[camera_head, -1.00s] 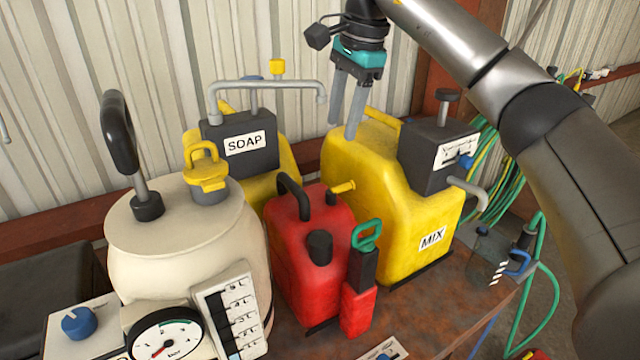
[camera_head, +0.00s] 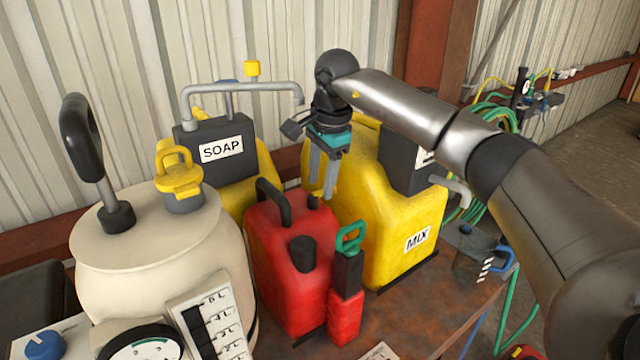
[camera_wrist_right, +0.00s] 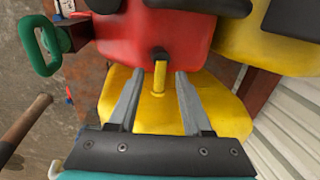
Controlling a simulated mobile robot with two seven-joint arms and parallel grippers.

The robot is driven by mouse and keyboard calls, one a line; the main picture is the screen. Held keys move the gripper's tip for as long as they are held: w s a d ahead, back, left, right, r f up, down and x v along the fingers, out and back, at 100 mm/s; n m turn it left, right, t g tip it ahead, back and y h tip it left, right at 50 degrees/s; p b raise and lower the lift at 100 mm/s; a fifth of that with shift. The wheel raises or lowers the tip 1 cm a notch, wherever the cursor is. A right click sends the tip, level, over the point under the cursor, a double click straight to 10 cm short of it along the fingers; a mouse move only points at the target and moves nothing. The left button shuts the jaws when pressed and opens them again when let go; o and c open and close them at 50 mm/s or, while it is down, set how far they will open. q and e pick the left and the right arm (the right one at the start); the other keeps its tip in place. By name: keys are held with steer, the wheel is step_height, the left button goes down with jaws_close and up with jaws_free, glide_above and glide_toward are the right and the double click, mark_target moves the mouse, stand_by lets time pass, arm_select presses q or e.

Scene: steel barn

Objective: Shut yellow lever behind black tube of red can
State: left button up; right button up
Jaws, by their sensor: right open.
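The red can (camera_head: 275,235) stands on the bench with a black handle and a stubby black tube (camera_head: 302,254) on its near side. The yellow lever (camera_wrist_right: 158,88) is at the back of the can, on a dark pivot, in the right wrist view. It sticks out from the can toward my wrist. My right gripper (camera_head: 321,189) is open and points down behind the can's top. Its two fingers (camera_wrist_right: 171,72) lie on either side of the lever in the wrist view; contact cannot be told. In the head view the fingers largely hide the lever. My left gripper is not in view.
A yellow MIX can (camera_head: 385,225) stands close behind and right. A yellow can with a SOAP box (camera_head: 221,150) stands behind left. A cream tank (camera_head: 150,240) is at left. A green-handled red bottle (camera_head: 345,312) stands at front right of the red can.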

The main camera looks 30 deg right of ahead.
steer(key=shift+w+f, duration=0.15)
steer(key=shift+f, duration=0.55)
jaws_close()
